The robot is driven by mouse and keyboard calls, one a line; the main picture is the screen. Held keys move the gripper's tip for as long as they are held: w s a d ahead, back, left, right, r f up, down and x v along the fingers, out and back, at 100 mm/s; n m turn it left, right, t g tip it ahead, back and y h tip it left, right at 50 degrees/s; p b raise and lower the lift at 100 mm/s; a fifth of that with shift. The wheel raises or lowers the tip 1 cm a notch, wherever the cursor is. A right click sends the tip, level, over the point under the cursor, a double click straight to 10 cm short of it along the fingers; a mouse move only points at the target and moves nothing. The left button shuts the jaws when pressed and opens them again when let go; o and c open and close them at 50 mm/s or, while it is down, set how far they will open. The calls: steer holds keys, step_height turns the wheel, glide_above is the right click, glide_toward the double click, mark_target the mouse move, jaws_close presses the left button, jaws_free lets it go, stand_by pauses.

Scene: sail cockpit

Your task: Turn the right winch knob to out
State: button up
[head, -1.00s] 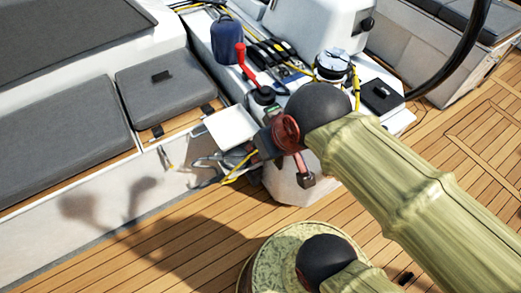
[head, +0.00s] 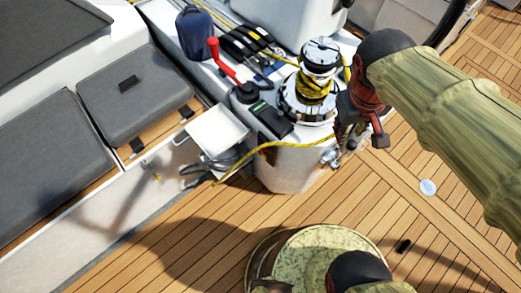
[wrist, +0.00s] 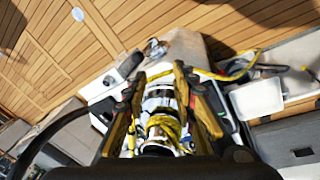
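The chrome winch (head: 309,98) with yellow rope wound on it stands on the white console. It also shows in the wrist view (wrist: 160,130), between and below my fingers. A small shiny round fitting (head: 330,156), possibly the winch knob, is low on the console's right side. In the wrist view a similar fitting (wrist: 155,48) lies beyond my fingertips; its setting is too small to read. My gripper (head: 345,138) points down just right of the winch, near that fitting. In the wrist view my gripper (wrist: 160,76) is open, with nothing held between its fingers.
A red-handled lever (head: 222,64) and a blue bag (head: 194,32) stand left of the winch. A white tray (head: 217,128) and a yellow rope (head: 262,148) hang at the console's left end. Grey cushions (head: 134,88) line the left.

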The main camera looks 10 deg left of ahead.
steer(key=w+a+f+n+g+h+p, duration=0.2)
steer(key=w+a+f+n+h+p, duration=0.1)
steer(key=w+a+f+n+h, duration=0.25)
steer(key=n+t+h+p, duration=0.4)
steer(key=n+t+h, duration=0.2)
steer(key=n, duration=0.5)
glide_above(263, 149)
steer(key=s+a, duration=0.1)
steer(key=a, duration=0.1)
step_height(263, 149, down, 19)
steer(key=s+a+f+n+t+p, duration=0.1)
steer(key=s+a+f+n+t, duration=0.1)
steer(key=f+n+t, duration=0.15)
steer(key=s+a+f+n+t+y, duration=0.1)
steer(key=s+f+n+t, duration=0.1)
steer(key=f, duration=0.3)
steer(key=s+a+f+n+t+p, duration=0.1)
steer(key=s+a+f+n+t, duration=0.1)
steer(key=f, duration=0.3)
steer(key=x, duration=0.7)
steer(key=shift+r+b, duration=0.15)
steer(key=shift+b, duration=0.3)
steer(key=shift+w+d, duration=0.1)
steer(key=shift+w, duration=0.05)
steer(key=c, duration=0.3)
steer(key=c, duration=0.4)
jaws_close()
